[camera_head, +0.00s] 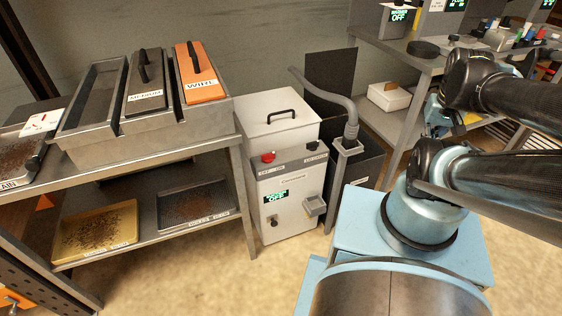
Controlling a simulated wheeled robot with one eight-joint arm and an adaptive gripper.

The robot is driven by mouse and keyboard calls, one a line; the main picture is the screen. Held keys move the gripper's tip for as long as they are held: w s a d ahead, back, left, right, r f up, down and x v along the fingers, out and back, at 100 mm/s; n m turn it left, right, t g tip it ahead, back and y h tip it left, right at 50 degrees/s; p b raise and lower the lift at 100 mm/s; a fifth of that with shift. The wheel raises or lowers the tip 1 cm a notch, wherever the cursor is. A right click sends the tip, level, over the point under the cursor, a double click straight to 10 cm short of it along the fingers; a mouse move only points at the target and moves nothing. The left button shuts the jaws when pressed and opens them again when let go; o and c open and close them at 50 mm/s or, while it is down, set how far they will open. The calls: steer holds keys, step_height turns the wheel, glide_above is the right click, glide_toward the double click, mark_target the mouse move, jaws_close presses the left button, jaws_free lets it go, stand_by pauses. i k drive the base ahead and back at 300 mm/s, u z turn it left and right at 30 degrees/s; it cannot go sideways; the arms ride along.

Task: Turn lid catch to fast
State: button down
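A pale grey machine (288,205) stands on the floor in the middle of the view. Its white lid (275,129) has a black handle (282,116) and looks closed. A red knob (268,157) sits at the front left of the machine's top edge. A small dark part (311,146) sits at the front right, over a label too small to read. I cannot tell for sure which of these is the lid catch, or how it is set. My arm shows at the right, but my gripper is not in view.
Benches (405,50) are behind my arm. The floor in front of the machine is clear.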

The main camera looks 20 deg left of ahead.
mark_target(313, 146)
steer(key=u, duration=1)
steer(key=k, duration=1.35)
steer(key=z, duration=0.75)
steer(key=i, duration=1)
steer(key=u, duration=0.05)
